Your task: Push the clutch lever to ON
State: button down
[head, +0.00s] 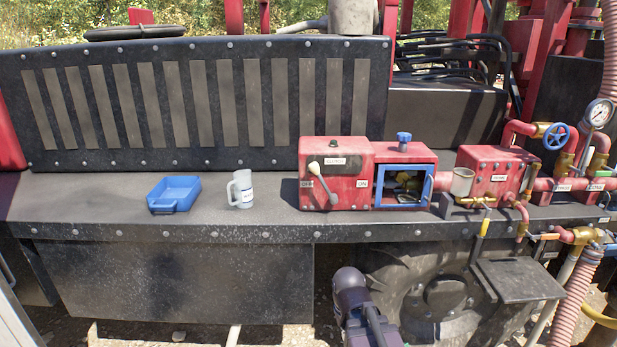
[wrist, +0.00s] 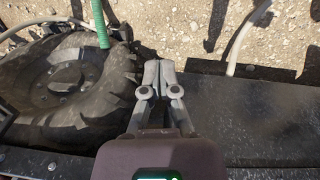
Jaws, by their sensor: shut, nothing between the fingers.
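The clutch lever (head: 322,182) is on the front of a red box (head: 347,150) on the deck. Its pale knob is up and to the left, so it leans toward the OFF label (head: 307,184). The ON label (head: 362,183) is to the right of the lever. My gripper (wrist: 159,66) shows in the wrist view with its fingers together and empty, over the tyre and gravel. In the head view, part of my arm is low in the middle, below the deck edge and well apart from the lever; the fingertips cannot be made out there.
A blue tray (head: 155,203) and a white mug (head: 241,189) stand on the deck left of the box. An open blue-framed window (head: 378,187) is right of the lever. Red pipes and a blue valve wheel (head: 556,136) are further right. A tyre (wrist: 110,95) is near my gripper.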

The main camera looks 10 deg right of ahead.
jog(key=w+r+n+t+h+p, duration=0.1)
jog(key=w+r+n+t+h, duration=0.3)
jog(key=w, duration=0.7)
jog(key=w+r+n+t+h, duration=0.1)
jog(key=w+r+t+h, duration=0.1)
jog(key=w+r+h, duration=0.6)
jog(key=w+a+r+n+t, duration=0.4)
jog(key=w+a+r, duration=0.2)
jog(key=w+a, duration=0.2)
jog(key=w+a+r+n+t+p, duration=0.1)
jog(key=w+a+r+n+t, duration=0.2)
jog(key=w+a+r+t, duration=0.2)
jog(key=w+a+r, duration=0.1)
jog(key=w+a, duration=0.2)
jog(key=shift+w+a+n, duration=0.15)
jog(key=shift+a+n, duration=0.1)
jog(key=shift+n, duration=0.15)
jog(key=s+d+p+x, duration=0.1)
jog(key=x, duration=0.5)
jog(key=d+p+x, duration=0.1)
jog(key=p+x, duration=0.1)
jog(key=x, duration=0.5)
jog(key=shift+s+r, duration=0.3)
jog(key=shift+s, duration=0.15)
